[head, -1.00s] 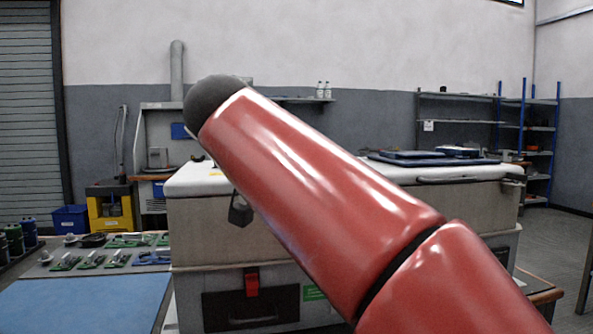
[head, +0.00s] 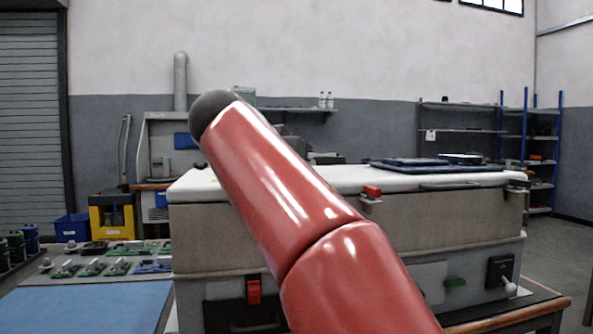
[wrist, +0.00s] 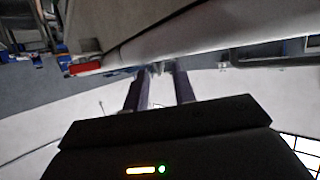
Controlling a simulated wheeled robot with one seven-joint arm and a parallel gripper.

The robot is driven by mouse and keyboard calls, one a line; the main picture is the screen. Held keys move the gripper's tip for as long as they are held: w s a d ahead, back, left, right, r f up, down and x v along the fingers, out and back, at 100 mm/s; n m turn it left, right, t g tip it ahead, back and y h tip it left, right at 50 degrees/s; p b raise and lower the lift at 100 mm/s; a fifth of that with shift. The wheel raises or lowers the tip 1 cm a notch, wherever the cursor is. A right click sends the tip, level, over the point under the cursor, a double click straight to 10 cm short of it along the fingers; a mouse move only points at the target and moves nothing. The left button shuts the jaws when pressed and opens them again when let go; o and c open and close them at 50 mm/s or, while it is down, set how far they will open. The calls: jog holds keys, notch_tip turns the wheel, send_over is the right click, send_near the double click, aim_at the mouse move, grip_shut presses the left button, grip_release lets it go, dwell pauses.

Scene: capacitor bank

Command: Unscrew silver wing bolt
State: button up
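My gripper (wrist: 158,82) shows in the wrist view as two dark fingers standing apart, so it is open. A small pale silvery shape (wrist: 158,68) lies near the fingertips beside the rim of the bank; it is too blurred to tell whether it is the wing bolt. No silver wing bolt can be made out for certain in the head view. The capacitor bank (head: 450,215) is a beige and grey cabinet with a white top. My red arm covers its left middle part and hides my gripper in the head view.
A red clamp (head: 372,190) sits at the bank's top edge and also shows in the wrist view (wrist: 85,67). A red latch (head: 253,290) is on the lower front. A black switch box (head: 499,271) is at right. A blue mat (head: 85,305) lies at left.

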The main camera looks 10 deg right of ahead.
grip_shut()
jog(key=shift+s+d, duration=0.1)
jog(key=shift+d, duration=0.05)
dwell(0.4)
